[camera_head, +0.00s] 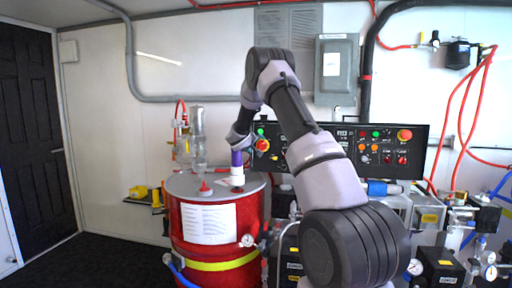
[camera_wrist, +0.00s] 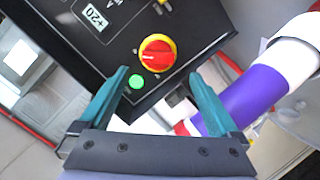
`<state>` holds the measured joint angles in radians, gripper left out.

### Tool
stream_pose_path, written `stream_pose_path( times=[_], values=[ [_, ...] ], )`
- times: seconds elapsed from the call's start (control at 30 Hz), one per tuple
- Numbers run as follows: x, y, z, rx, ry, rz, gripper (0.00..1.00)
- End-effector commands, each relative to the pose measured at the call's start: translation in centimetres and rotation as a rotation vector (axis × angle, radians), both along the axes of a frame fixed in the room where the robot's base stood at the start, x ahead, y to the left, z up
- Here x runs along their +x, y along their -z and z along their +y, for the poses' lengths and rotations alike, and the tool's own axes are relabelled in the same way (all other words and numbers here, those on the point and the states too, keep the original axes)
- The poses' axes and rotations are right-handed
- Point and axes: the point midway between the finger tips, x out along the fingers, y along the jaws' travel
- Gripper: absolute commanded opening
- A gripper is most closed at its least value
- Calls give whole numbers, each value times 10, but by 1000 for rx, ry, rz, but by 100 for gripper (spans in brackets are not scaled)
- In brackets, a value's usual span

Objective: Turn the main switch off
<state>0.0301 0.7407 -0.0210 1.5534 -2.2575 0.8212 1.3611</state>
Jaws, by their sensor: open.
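The main switch is a red rotary knob on a yellow round plate (camera_wrist: 156,54), on the black control panel; in the head view the red and yellow switch (camera_head: 262,144) shows just right of my wrist. A lit green button (camera_wrist: 136,82) sits beside it. My gripper (camera_wrist: 158,82) has two teal fingers, open and empty, pointing at the panel with the knob ahead, between and beyond the fingertips. I see no contact with the knob. In the head view my arm hides the gripper fingers and part of the panel.
A purple and white cylinder (camera_wrist: 255,92) stands close to the right finger. A red drum (camera_head: 212,222) stands below my wrist, with a clear vessel (camera_head: 197,140) on its lid. More buttons and a red emergency stop (camera_head: 404,135) are on the panel's right half (camera_head: 418,150).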

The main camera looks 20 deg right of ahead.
Motion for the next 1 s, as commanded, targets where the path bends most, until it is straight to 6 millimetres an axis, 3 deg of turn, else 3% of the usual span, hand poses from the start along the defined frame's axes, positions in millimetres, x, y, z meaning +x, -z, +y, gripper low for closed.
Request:
stream_pose_path(
  times=[0.33, 0.77, 1.0],
  values=[
    [43, 17, -36, 1, 1, 1, 98],
    [51, 19, -43, 0, 1, 1, 98],
    [51, 19, -43, 0, 1, 1, 12]
  ],
)
